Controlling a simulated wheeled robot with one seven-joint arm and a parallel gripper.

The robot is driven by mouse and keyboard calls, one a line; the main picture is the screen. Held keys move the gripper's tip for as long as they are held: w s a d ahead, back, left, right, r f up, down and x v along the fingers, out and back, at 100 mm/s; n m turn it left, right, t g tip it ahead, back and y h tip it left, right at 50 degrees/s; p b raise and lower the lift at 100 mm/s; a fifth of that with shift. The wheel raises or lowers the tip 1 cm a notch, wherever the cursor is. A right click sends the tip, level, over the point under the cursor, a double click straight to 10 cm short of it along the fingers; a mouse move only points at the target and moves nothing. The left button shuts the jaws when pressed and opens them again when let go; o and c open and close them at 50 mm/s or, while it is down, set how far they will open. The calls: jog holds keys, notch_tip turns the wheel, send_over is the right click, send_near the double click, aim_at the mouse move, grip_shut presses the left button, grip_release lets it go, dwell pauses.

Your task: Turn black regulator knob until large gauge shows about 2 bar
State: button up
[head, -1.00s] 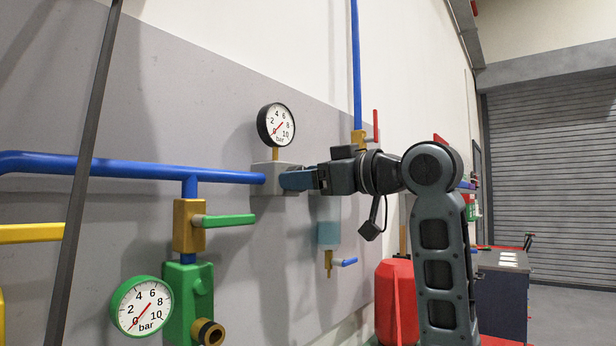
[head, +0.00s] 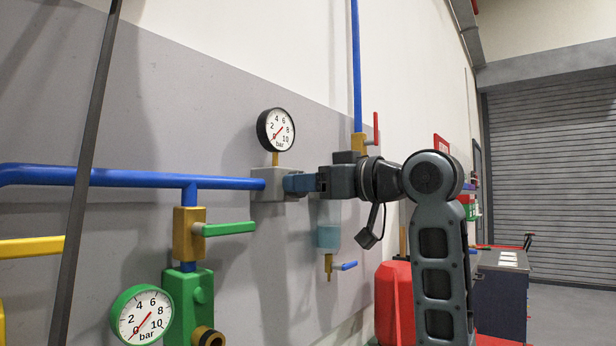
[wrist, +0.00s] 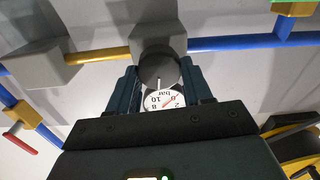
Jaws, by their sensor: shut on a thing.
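The black regulator knob (wrist: 158,68) sits between my fingers in the wrist view, on the front of a grey regulator block (head: 268,185). My gripper (head: 294,184) is shut on the knob; its fingers (wrist: 160,72) stand on both sides of it.
A blue pipe (head: 110,177) enters the block from the left. A green valve handle (head: 229,228) sticks out below it. A clear bowl with a blue lever (head: 346,266) hangs under my wrist. A red container (head: 395,300) stands at lower right.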

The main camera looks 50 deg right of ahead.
jog(key=shift+d+f+m+p, duration=0.1)
jog(key=shift+m+p, duration=1.65)
jog(key=shift+m, duration=1)
jog(key=shift+d+m+p, duration=0.1)
jog(key=shift+m+p, duration=1.6)
jog(key=shift+m, duration=1.05)
jog(key=o, duration=1)
jog(key=shift+o, duration=0.2)
jog(key=s+b, duration=0.1)
jog(key=s, duration=0.6)
jog(key=shift+s, duration=0.4)
